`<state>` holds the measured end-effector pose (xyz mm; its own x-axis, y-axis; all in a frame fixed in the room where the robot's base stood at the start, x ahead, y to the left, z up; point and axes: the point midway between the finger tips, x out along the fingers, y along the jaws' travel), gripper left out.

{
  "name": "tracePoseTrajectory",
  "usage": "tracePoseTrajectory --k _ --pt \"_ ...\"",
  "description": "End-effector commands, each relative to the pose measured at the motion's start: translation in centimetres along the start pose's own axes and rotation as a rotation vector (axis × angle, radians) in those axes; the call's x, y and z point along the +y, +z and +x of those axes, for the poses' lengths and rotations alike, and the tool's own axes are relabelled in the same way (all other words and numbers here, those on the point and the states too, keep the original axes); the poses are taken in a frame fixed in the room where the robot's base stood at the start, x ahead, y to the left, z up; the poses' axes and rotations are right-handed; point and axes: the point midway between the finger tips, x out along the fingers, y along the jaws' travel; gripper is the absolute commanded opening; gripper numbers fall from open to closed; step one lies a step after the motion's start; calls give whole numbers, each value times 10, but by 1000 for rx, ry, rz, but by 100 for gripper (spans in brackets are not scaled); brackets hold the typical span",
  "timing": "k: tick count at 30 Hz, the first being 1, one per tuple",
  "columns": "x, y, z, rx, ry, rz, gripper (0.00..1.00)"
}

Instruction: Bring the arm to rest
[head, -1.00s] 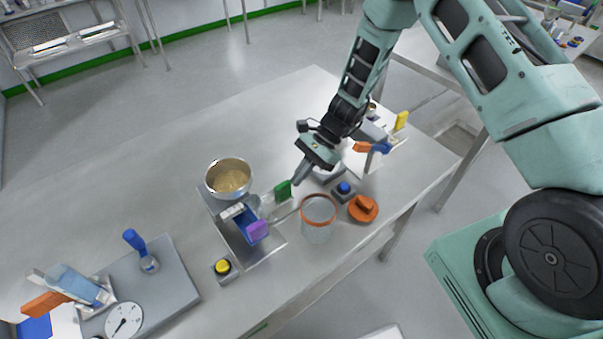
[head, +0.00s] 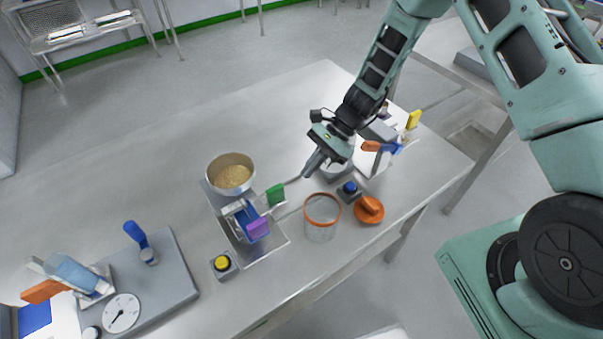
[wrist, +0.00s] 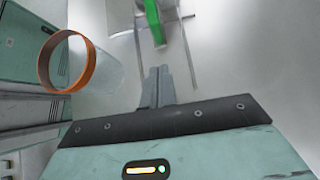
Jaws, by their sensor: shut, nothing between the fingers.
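My gripper (head: 310,168) is over the steel table (head: 150,178), beyond the clear jar with an orange rim (head: 322,222) and to the right of the green-handled tool (head: 276,194). Its fingers are shut with nothing between them. In the wrist view the shut fingers (wrist: 158,84) point toward the table, with the green handle (wrist: 154,20) ahead of them and the orange-rimmed jar (wrist: 68,62) to the left. My forearm hides part of the table's far right end.
An orange lid (head: 369,209), a blue button (head: 349,187) and a yellow button (head: 222,263) are near the front edge. The far-left tabletop is clear.

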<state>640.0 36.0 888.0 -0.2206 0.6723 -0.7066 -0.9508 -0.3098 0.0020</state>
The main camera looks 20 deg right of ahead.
Motion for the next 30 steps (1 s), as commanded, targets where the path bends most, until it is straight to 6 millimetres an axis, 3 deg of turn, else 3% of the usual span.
tracePoseTrajectory --k 3,9,15,21,23,26,30 --pt "-2 -2 -29 4 -6 -6 0" --pt "-1 -2 -66 4 -4 -3 0" --pt "-1 -1 -84 4 -3 -2 0" --pt "-1 0 -87 5 -1 -5 0" --pt "2 12 -86 16 13 -45 0" --pt "12 44 -85 54 63 -176 0" --pt "44 108 -80 140 176 -478 0"
